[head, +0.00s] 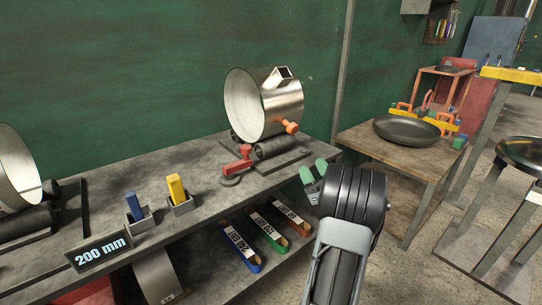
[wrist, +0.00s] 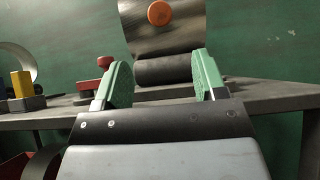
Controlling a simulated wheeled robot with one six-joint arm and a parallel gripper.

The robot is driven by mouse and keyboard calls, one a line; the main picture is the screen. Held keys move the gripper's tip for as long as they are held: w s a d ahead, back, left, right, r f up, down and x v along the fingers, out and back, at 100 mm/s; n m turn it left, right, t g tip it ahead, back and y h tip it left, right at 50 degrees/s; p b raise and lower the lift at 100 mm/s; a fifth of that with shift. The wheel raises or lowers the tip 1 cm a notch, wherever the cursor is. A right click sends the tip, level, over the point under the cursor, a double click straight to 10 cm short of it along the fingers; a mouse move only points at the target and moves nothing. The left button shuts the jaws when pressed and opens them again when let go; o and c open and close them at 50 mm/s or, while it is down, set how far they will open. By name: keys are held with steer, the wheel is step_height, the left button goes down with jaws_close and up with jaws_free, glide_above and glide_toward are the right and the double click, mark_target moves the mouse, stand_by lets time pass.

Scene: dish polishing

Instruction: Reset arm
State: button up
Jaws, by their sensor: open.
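My gripper (head: 313,172) is at the front right end of the grey bench (head: 108,178) in the head view, beside a metal drum. In the wrist view my gripper (wrist: 160,82) shows two green fingers spread wide, with nothing held between them. The steel drum (head: 272,102) lies on dark rollers on the bench and has an orange knob (head: 291,127). Through the fingers the wrist view shows the drum (wrist: 160,35), its orange knob (wrist: 159,13) and a dark roller (wrist: 163,69). My arm hides part of the bench end.
A red handle (head: 240,159) stands before the drum. Blue (head: 135,207) and yellow (head: 177,188) blocks sit in holders by a "200 mm" sign (head: 101,252). Labelled strips (head: 268,230) lie on the lower shelf. A wooden table (head: 364,140) at right carries a dark pan (head: 407,130).

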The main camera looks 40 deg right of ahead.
steer(key=w+a+r+n+g+y+p, duration=0.35)
steer(key=a+n+g+y, duration=0.2)
steer(key=a, duration=0.25)
steer(key=w+a+r+n+g+y+p, duration=0.2)
steer(key=a+r+n+g+y+p, duration=0.25)
steer(key=a+y, duration=0.35)
steer(key=s+a+r+n+g+p, duration=0.25)
steer(key=a+n+g+p, duration=0.45)
steer(key=a, duration=0.7)
steer(key=s+a+r+n+g+h+p, duration=0.3)
steer(key=s+a+n+g+h+p, duration=0.35)
steer(key=s+n+g, duration=0.2)
steer(key=s+d+r+n+t+h+p, duration=0.2)
steer(key=d+r+n+h+p, duration=0.1)
steer(key=r+n+h+p, duration=0.4)
steer(key=n+h+p, duration=0.1)
steer(key=n, duration=0.2)
steer(key=shift+d, duration=0.15)
